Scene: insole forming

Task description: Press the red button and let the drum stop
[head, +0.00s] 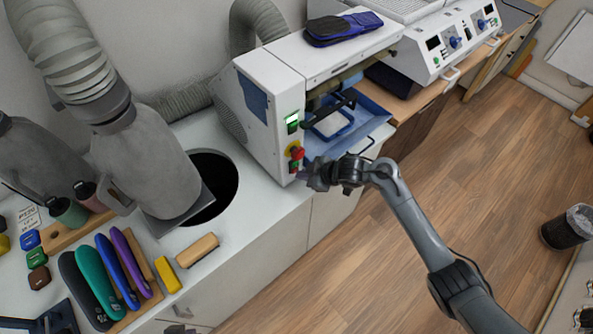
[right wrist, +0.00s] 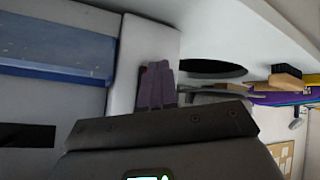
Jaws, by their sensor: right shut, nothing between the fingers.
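The red button (head: 297,153) sits on a yellow backing on the front end of the white machine (head: 262,105). A green button (head: 294,168) is just below it. My right gripper (head: 309,174) is shut and empty, close to the panel and slightly below and right of the red button. I cannot tell whether it touches. In the right wrist view its closed fingers (right wrist: 157,86) point at the white panel, with a small red bit showing beside them. A dark roller-like part (head: 338,82) shows in the machine's opening; whether it is turning cannot be told. My left gripper is not in view.
A blue tray (head: 375,118) juts from the machine's opening, close to my right arm. Left are a round dark hole in the counter (head: 222,182), a yellow block (head: 167,275) and several coloured insoles (head: 120,270). The wooden floor is open on the right, with a bin (head: 566,229).

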